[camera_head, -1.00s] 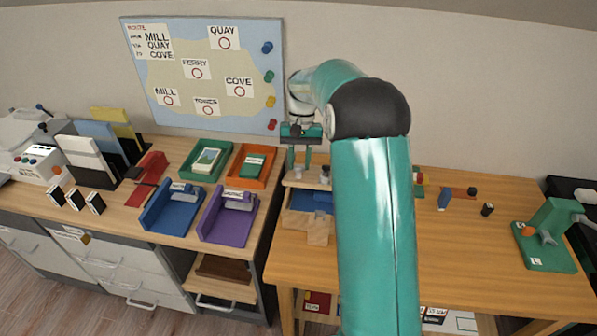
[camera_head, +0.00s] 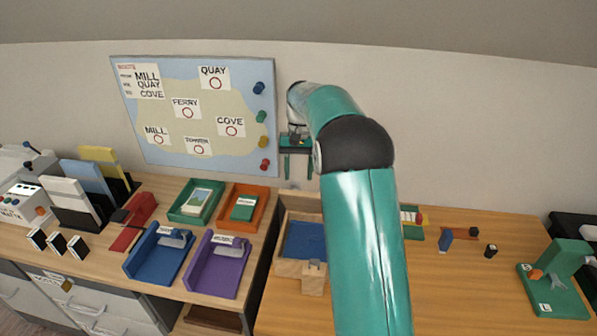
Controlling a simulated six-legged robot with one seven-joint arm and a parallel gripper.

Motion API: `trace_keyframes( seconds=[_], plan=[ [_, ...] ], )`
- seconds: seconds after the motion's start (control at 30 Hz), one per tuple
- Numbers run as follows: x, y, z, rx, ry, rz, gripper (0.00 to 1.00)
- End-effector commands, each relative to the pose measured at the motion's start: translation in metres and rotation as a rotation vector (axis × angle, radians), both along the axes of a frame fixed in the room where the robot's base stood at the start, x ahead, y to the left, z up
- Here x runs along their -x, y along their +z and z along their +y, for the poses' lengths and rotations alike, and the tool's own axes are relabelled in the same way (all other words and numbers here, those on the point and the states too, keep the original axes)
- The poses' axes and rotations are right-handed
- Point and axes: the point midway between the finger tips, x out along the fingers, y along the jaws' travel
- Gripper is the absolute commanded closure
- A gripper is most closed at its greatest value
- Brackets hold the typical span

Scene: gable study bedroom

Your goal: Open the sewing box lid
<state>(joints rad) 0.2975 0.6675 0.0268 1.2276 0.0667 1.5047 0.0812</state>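The sewing box appears to be the pale wooden box (camera_head: 288,268) at the left end of the right-hand desk. Its blue inside shows from above, so it looks open. A pale wooden panel (camera_head: 297,196) stands at its back edge and may be the raised lid; my arm hides part of this area. A small block, perhaps a latch, sits at the box's front. My gripper (camera_head: 298,168) is above and behind the box, fingers pointing down and apart, with nothing seen between them. It looks clear of the panel.
Blue (camera_head: 133,264) and purple (camera_head: 203,289) trays stand on the left-hand desk, with green (camera_head: 217,207) and orange (camera_head: 261,210) trays behind. A map board (camera_head: 195,125) hangs on the wall close behind my gripper. A green stand (camera_head: 562,295) is at far right.

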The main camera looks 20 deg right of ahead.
Motion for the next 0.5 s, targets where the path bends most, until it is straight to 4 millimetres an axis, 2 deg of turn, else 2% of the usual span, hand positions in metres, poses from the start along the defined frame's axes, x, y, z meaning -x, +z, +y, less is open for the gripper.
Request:
trace_keyframes(
  seconds=[0.33,0.5],
  plan=[
    [-0.001,-0.001,0.000,-0.003,-0.001,0.004,0.48],
    [-0.005,0.016,-0.002,-0.003,0.000,0.002,0.48]
  ],
)
